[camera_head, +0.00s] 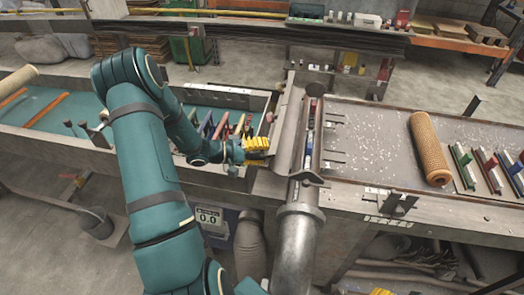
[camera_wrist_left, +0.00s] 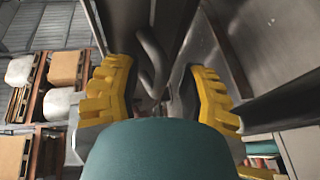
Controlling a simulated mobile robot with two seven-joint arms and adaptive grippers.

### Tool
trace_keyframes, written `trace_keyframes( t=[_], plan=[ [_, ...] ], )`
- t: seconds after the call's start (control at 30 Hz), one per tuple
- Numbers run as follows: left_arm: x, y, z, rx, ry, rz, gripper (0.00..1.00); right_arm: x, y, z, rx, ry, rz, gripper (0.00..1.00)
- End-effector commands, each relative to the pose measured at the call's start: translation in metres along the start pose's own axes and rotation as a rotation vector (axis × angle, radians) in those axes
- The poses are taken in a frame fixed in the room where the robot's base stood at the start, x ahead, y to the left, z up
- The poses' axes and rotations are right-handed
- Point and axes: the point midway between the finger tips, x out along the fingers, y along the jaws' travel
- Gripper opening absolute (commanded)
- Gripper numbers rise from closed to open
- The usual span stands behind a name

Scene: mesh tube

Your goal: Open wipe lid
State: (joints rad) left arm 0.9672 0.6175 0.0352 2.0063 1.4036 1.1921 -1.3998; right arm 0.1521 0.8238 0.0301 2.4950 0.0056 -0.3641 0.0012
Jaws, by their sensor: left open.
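The grey metal wipe lid (camera_head: 288,130) stands on the left side of a narrow metal trough (camera_head: 314,165), at the upper end of a pipe. It looks tilted up, and part of the trough's inside shows. My left gripper (camera_head: 257,145), with yellow fingers, is just left of the lid. In the left wrist view, my left gripper (camera_wrist_left: 158,95) is open, with a curved metal handle (camera_wrist_left: 153,62) between and beyond its fingers. I cannot tell whether they touch it. A small yellow tip (camera_head: 380,292) at the bottom edge may be my right gripper; its state is hidden.
A perforated orange tube (camera_head: 430,148) lies on the speckled right tabletop (camera_head: 370,140). Colored clamps stand at the far right and behind my left gripper. The thick metal pipe (camera_head: 298,240) runs down in front. A teal tray (camera_head: 40,115) is at the left.

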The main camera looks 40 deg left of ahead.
Motion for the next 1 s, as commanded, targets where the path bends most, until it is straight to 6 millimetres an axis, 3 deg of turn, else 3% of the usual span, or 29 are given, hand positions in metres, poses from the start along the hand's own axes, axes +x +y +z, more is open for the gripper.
trace_keyframes(
  t=[0.1,0.23,0.57,1.0],
  plan=[
    [0.000,0.000,0.000,0.000,0.000,0.000,0.44,0.000,0.000,0.000,0.000,0.000,0.000,0.47],
    [0.000,0.000,0.000,0.000,0.000,0.000,0.00,0.000,0.000,0.000,0.000,0.000,0.000,0.47],
    [0.001,0.005,0.000,0.018,-0.002,-0.033,0.00,0.002,0.001,0.000,0.000,0.000,0.000,0.47],
    [0.011,0.034,0.004,0.140,-0.009,-0.316,0.00,0.020,0.006,0.002,0.000,0.001,0.004,0.47]
  ],
)
